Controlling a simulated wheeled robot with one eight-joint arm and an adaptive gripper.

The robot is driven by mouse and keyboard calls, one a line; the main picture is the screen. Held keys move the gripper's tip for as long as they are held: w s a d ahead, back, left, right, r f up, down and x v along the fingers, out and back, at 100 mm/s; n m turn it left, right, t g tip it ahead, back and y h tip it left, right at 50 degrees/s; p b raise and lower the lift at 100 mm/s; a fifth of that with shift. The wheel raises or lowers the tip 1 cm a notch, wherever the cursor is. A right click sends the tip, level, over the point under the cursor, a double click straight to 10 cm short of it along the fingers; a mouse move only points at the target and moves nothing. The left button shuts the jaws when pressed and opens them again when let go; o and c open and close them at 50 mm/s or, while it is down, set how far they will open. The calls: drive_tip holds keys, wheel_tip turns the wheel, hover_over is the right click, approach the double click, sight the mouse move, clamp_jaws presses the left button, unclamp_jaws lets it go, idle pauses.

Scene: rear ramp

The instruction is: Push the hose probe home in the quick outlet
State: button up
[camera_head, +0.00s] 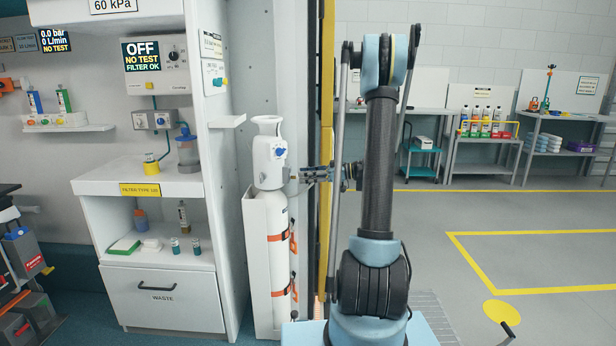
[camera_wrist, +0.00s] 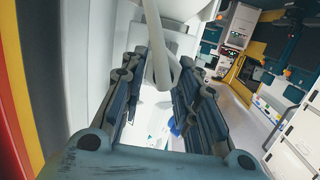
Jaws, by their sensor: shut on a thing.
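My gripper (camera_head: 304,174) is at the upper right side of a white gas cylinder (camera_head: 280,222), level with its white valve head (camera_head: 270,160) with a blue knob. In the wrist view, my gripper's fingers (camera_wrist: 158,85) stand either side of a pale bar (camera_wrist: 156,45) and are shut on a pale part. I cannot tell whether this is the hose probe or part of the cylinder head. A small wall unit (camera_head: 153,120) with round fittings and a teal hose sits left of the cylinder; I cannot tell whether it is the quick outlet.
A white cabinet (camera_head: 142,185) with shelves and a waste drawer stands left of the cylinder. A yellow post (camera_head: 327,80) rises close behind my arm. Benches with bottles (camera_head: 485,125) line the far wall.

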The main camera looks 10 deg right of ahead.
drive_tip(key=shift+x, duration=1.2)
drive_tip(key=o, duration=1.2)
drive_tip(key=shift+r, duration=0.2)
drive_tip(key=shift+c, duration=0.2)
drive_tip(key=v, duration=1.2)
drive_tip(key=shift+a, duration=0.1)
